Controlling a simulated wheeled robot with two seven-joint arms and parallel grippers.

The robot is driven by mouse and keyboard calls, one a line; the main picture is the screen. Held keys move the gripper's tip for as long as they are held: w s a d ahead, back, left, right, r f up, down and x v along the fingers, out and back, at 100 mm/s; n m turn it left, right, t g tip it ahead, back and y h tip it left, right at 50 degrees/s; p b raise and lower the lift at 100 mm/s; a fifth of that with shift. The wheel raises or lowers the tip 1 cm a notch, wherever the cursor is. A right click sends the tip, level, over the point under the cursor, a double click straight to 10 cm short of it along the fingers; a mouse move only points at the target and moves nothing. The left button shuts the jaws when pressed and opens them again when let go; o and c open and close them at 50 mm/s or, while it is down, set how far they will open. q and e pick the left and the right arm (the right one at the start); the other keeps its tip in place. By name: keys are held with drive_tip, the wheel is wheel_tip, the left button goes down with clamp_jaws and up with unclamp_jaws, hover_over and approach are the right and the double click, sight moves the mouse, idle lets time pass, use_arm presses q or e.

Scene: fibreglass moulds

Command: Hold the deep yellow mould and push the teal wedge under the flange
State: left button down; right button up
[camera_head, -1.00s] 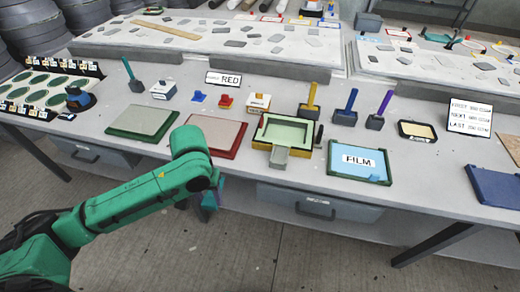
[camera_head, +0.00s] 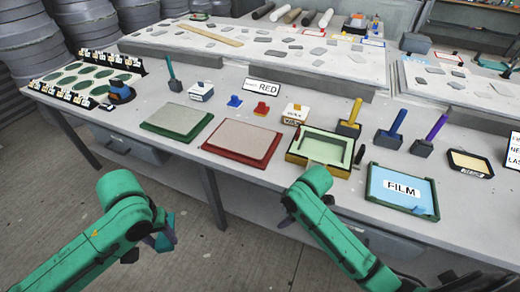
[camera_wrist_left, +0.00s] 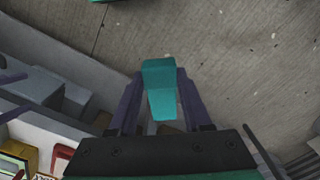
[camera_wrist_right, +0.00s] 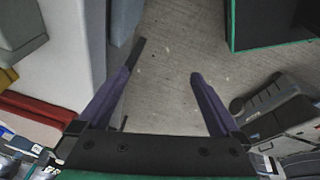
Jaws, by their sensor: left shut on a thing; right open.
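The deep yellow mould (camera_head: 296,158), with a pale green inside, stands near the table's front edge in the head view. My right arm hides part of its front, so I cannot make out the flange gap. The teal wedge (camera_wrist_left: 160,80) is between the fingers of my left gripper (camera_head: 160,238), which is shut on it. This gripper is over the floor in front of the table, left of the mould and apart from it. My right gripper (camera_wrist_right: 167,62) is open and empty, over the floor by the table's front edge, near the mould.
A red-framed mould (camera_head: 243,143) and a green-framed one (camera_head: 178,122) stand left of the yellow mould. A blue FILM tray (camera_head: 402,190) stands to its right. Several upright-handled tools, including a yellow-handled one (camera_head: 354,112), stand behind. The floor in front is open.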

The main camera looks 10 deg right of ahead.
drive_tip(key=w+d+r+n+g+h, duration=0.1)
drive_tip(key=w+d+r+n, duration=0.2)
drive_tip(key=d+r+n, duration=0.4)
drive_tip(key=w+d+r+n+g+h, duration=0.15)
drive_tip(key=w+d+r+n, duration=0.25)
drive_tip(key=r+n, duration=0.45)
wheel_tip(320, 180, down, 11)
drive_tip(key=shift+f+p, duration=0.1)
drive_tip(key=shift+p, duration=0.3)
clamp_jaws()
